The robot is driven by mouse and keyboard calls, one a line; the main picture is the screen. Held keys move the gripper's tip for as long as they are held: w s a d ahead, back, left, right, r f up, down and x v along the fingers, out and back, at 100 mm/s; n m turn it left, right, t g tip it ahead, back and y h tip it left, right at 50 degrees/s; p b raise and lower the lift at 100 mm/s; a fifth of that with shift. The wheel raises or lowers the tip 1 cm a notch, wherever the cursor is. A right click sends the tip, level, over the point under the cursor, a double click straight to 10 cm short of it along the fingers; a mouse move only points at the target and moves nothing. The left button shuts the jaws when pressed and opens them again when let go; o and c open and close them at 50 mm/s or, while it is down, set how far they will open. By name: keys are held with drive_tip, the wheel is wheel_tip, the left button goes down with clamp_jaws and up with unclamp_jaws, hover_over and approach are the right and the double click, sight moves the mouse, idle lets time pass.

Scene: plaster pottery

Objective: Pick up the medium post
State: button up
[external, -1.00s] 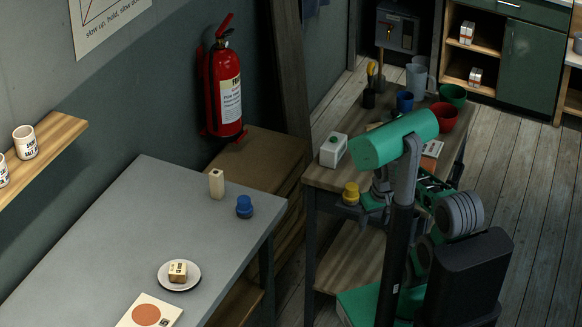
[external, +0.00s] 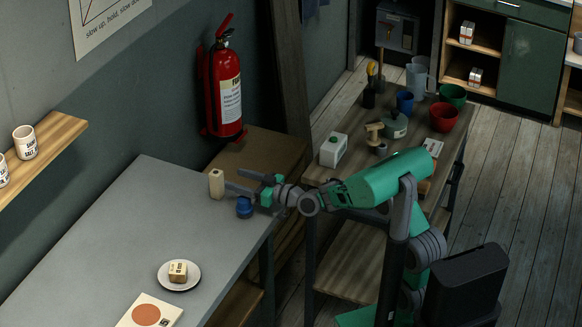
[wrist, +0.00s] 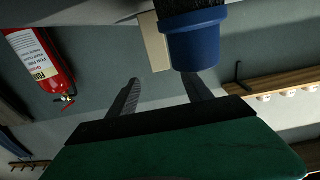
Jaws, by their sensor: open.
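The medium post, a cream upright block with a small dark mark near its top (external: 216,185), stands on the grey table (external: 150,215) near its back edge. In the wrist view the post (wrist: 154,42) shows at the top, partly hidden by a blue jar. My gripper (external: 236,180) is just right of the post, fingers apart and pointing left toward it. Nothing shows between the fingers in the wrist view (wrist: 161,82). I cannot tell exactly how far the fingertips are from the post.
The blue jar (external: 244,207) stands close to the post, just below my gripper. A white plate (external: 192,285) with a small block and a card with an orange circle (external: 135,310) lie nearer the front. A fire extinguisher (external: 221,90) hangs on the wall. The table's middle is clear.

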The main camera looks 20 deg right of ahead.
sight(221, 174)
drive_tip(key=x, duration=0.7)
drive_tip(key=shift+a, duration=0.2)
drive_tip(key=shift+d, duration=0.1)
clamp_jaws()
drive_tip(key=shift+r, duration=0.1)
